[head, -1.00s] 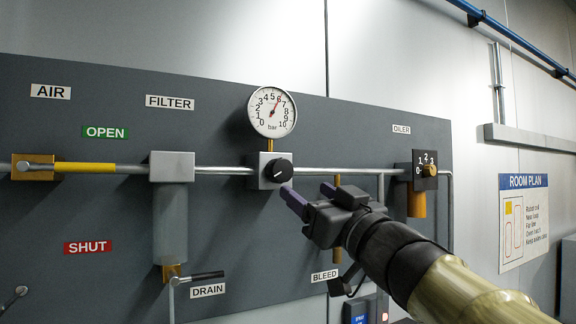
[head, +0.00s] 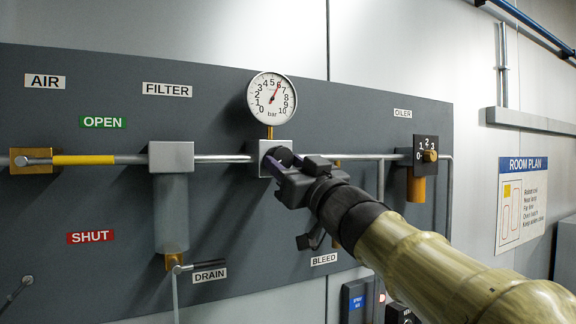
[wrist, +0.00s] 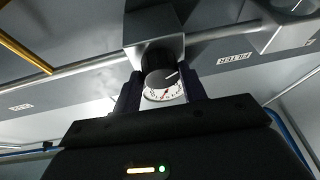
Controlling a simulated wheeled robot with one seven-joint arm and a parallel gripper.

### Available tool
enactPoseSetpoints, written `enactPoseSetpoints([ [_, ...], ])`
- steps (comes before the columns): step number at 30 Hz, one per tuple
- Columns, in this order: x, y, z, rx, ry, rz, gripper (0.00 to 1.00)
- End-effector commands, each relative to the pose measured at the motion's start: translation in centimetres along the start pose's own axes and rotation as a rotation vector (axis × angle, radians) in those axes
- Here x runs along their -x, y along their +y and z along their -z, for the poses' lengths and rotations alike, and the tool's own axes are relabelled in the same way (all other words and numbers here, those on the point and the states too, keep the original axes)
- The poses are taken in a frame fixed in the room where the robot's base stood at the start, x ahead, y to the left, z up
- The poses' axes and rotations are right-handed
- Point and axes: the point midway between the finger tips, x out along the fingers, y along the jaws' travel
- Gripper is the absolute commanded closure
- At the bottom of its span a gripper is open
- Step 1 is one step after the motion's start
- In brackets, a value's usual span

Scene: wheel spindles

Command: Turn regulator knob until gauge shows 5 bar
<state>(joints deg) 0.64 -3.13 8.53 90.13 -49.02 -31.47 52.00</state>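The round white gauge (head: 272,99) stands above the regulator block; its red needle leans right of the top, at about 6. The black regulator knob (head: 281,156) is on the front of the grey regulator block (head: 257,146), partly hidden by my gripper (head: 277,163). In the wrist view the knob (wrist: 158,78) with its white mark lies between the two dark fingers of my gripper (wrist: 162,92). The fingers stand apart on either side of it, and I see no clear grip.
The filter (head: 172,210) hangs left of the regulator, with the drain lever (head: 208,264) below it. The oiler (head: 416,188) with its numbered dial is to the right. A pipe (head: 340,157) runs across the panel. The bleed label (head: 324,259) is below my arm.

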Motion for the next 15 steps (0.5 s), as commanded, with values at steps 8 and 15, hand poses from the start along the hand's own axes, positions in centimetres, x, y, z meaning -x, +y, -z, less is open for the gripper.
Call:
enactPoseSetpoints([
  [8, -0.01, 0.02, 0.03, 0.007, -0.001, 0.003, 0.81],
  [15, -0.07, 0.15, 0.15, 0.066, -0.006, 0.028, 0.81],
])
